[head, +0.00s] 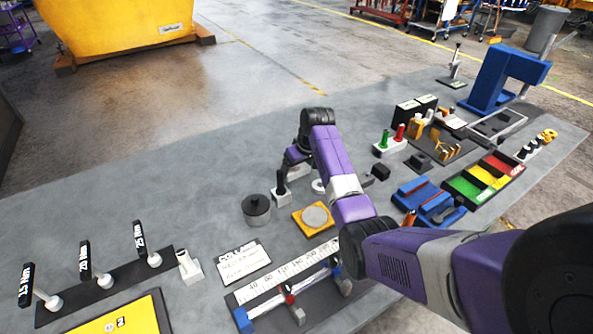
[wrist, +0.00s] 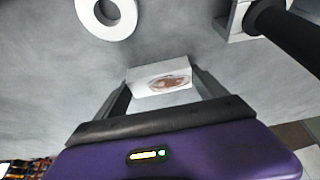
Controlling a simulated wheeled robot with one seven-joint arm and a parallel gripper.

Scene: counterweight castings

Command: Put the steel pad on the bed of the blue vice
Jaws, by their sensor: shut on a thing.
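In the wrist view, my gripper (wrist: 162,92) is shut on the steel pad (wrist: 148,75), a small pale grey block with a brownish oval on its face. The pad sits between the two fingertips, and grey bench surface shows around it. In the head view, my gripper (head: 296,168) hangs over the middle of the bench, and the pad is too small and covered there to make out clearly. The blue vice (head: 412,193) lies right of my arm on the bench, low and blue with reddish strips. My gripper is well to its left.
A white ring (wrist: 105,18) and a pale block (wrist: 238,22) with a black rod are near my gripper. A dark cylinder (head: 256,210) and an orange plate (head: 300,228) stand nearby. A red-yellow-green tray (head: 466,187) lies right of the vice. The back left bench is clear.

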